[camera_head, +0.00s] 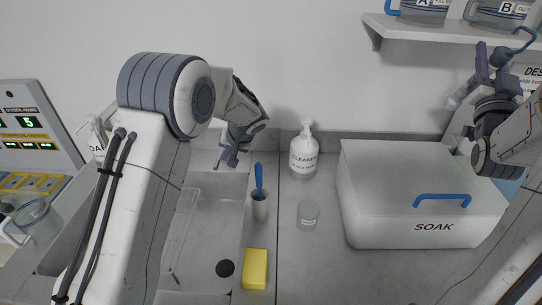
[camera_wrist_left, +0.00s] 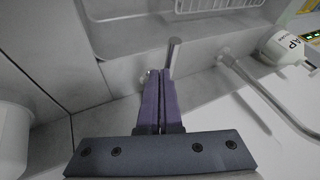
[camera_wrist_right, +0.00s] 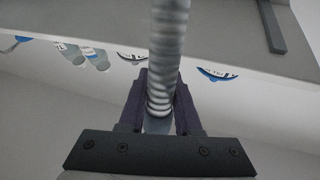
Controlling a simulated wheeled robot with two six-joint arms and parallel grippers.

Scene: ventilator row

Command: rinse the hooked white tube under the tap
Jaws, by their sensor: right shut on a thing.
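My right gripper (camera_wrist_right: 160,105) is shut on a pale grey-white ribbed tube (camera_wrist_right: 169,50), which stands up between its fingers in the right wrist view. In the head view my right gripper (camera_head: 492,68) is at the upper right, by the shelf. A thin dark blue hooked piece (camera_head: 526,42) shows beside it; I cannot tell whether it belongs to the tube. My left gripper (camera_head: 230,158) is at the back of the sink (camera_head: 218,225), with its fingers together and empty. In the left wrist view a short grey post (camera_wrist_left: 174,52) stands just beyond its fingertips (camera_wrist_left: 160,80). A curved grey pipe (camera_wrist_left: 262,98), perhaps the tap spout, lies to the right.
A white SOAK box (camera_head: 385,220) with a blue handle stands at the right. A cleaner bottle (camera_head: 303,155), a clear jar (camera_head: 308,214), a cup (camera_head: 260,207) with a blue-handled brush and a yellow sponge (camera_head: 255,268) stand between. A shelf (camera_head: 440,32) holds jugs above.

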